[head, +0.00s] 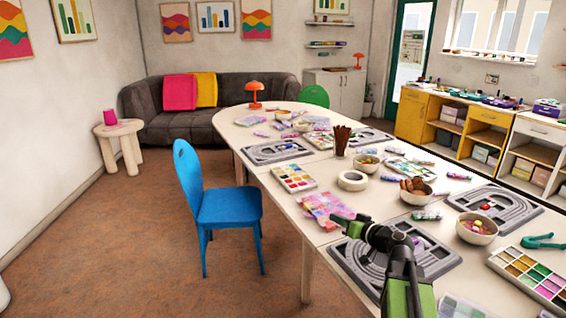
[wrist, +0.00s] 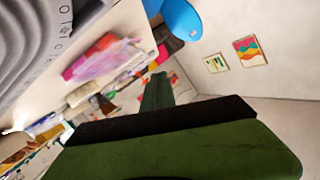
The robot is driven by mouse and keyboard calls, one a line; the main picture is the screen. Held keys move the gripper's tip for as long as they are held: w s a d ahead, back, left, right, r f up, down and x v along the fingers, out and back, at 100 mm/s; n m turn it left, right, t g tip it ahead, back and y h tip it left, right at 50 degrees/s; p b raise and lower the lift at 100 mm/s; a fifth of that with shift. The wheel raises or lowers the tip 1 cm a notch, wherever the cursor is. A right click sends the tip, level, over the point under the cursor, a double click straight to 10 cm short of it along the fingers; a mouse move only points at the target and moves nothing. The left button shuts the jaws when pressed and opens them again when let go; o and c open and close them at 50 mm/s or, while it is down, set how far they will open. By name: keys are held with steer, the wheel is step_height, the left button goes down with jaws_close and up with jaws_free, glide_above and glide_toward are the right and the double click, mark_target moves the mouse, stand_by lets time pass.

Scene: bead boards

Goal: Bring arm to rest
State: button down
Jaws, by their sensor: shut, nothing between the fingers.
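My green and black arm rises from the lower right of the head view and bends over a grey bead board (head: 440,262) on the near part of the table. My gripper (head: 338,218) points left, above the table's left edge, close to a pink and purple bag (head: 325,207) in the picture. It is shut and holds nothing. In the wrist view the green gripper parts (wrist: 157,92) fill the lower middle, tilted. The bead board (wrist: 40,40) shows there at upper left, and the bag (wrist: 103,60) lies past it.
A long cream table (head: 290,225) carries bead boards, bead trays (head: 293,178), bowls (head: 477,229) and a tape roll (head: 352,181). A blue chair (head: 225,205) stands at its left side. The brown floor (head: 130,240) to the left is mostly clear.

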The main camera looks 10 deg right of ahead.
steer(key=s+a+f+n+g+y, duration=0.1)
steer(key=a+f+n+g, duration=0.15)
steer(key=a, duration=0.55)
steer(key=s+a+f+n+g, duration=0.1)
steer(key=a+f+n+g, duration=0.15)
steer(key=a, duration=0.65)
steer(key=s+a+f+g+h, duration=0.3)
steer(key=s+f+g, duration=0.2)
steer(key=s+f, duration=0.45)
steer(key=s+d+f+m+g+h, duration=0.3)
steer(key=s+d+f+m+h, duration=0.15)
steer(key=s+d, duration=0.35)
step_height(320, 180, up, 18)
steer(key=d+m+p, duration=0.1)
steer(key=p, duration=1.6)
steer(key=shift+w+g, duration=0.4)
steer(key=shift+d+f+h, duration=0.1)
steer(key=shift+f+h, duration=0.05)
steer(key=shift+h, duration=0.1)
